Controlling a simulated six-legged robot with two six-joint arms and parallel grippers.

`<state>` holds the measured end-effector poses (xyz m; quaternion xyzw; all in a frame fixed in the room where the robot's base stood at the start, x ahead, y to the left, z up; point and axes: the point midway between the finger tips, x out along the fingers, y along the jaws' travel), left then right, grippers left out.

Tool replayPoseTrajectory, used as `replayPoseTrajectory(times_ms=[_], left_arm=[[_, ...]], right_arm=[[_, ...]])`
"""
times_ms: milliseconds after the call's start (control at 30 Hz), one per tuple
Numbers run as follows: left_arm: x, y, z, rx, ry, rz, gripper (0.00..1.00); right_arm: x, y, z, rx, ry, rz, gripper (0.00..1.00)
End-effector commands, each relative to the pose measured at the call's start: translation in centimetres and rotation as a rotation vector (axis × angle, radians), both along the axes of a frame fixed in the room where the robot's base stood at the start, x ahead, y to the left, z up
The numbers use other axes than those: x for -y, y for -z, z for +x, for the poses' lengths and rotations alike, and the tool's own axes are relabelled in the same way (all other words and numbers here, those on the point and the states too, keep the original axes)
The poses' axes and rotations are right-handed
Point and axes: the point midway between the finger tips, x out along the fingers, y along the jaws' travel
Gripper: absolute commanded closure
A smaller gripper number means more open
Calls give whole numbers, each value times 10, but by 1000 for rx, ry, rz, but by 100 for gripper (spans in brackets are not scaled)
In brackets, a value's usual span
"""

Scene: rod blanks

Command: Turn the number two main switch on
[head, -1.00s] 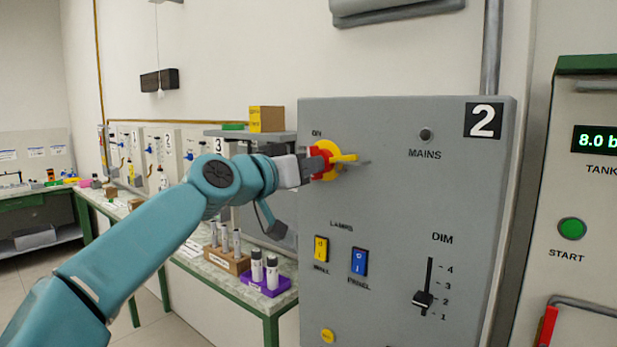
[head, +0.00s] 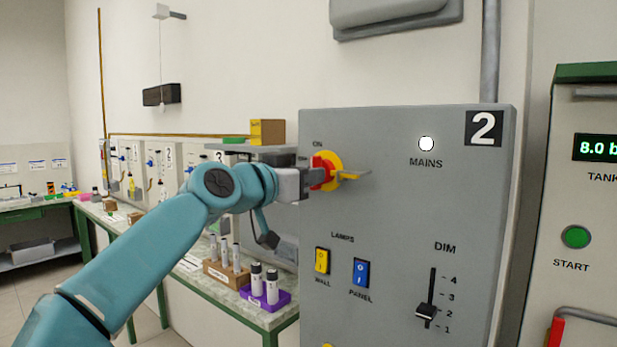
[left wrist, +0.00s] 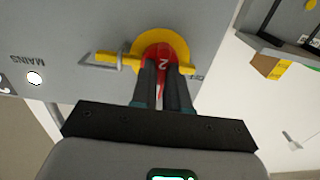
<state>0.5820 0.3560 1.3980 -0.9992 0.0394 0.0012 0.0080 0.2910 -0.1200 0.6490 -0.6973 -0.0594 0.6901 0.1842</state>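The grey panel (head: 390,215) carries a white 2 on a black plate (head: 483,128) at its top right. Its main switch (head: 327,168) is a red knob on a yellow disc, below the word ON, with a yellow piece sticking out to the right. My left gripper (head: 311,179) is at the red knob. In the left wrist view, the fingers (left wrist: 165,80) sit closed around the red knob (left wrist: 164,57), which bears a 2. The round lamp (head: 426,144) above MAINS is lit white and also shows in the left wrist view (left wrist: 34,78). My right gripper is not in view.
Lower on the panel are a yellow wall lamp switch (head: 322,260), a blue panel lamp switch (head: 361,272) and a DIM slider (head: 425,312). A bench on the left holds a purple rack (head: 268,301) with bottles. A tank panel (head: 580,205) stands at the right.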

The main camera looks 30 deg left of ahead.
Motion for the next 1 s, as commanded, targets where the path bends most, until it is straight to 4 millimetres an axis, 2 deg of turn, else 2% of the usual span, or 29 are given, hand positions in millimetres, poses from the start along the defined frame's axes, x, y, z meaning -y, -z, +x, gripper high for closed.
replayPoseTrajectory(times_ms=[33, 67, 333, 467, 567, 800, 1000], left_arm=[[-2, -5, -3, 11, -5, 2, 70], [-2, -5, -2, 10, -5, 2, 61], [-1, -2, -1, 4, -2, 0, 61], [-2, -1, -10, 6, -3, 0, 61], [-3, 1, -27, 8, -4, -1, 61], [-8, 1, -91, 10, -5, 0, 61], [-11, -1, -137, 10, -5, 0, 61]], right_arm=[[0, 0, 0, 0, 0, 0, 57], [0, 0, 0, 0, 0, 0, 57], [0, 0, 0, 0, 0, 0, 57], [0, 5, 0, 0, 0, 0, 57], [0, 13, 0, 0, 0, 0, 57], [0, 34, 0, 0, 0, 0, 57], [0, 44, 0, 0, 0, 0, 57]])
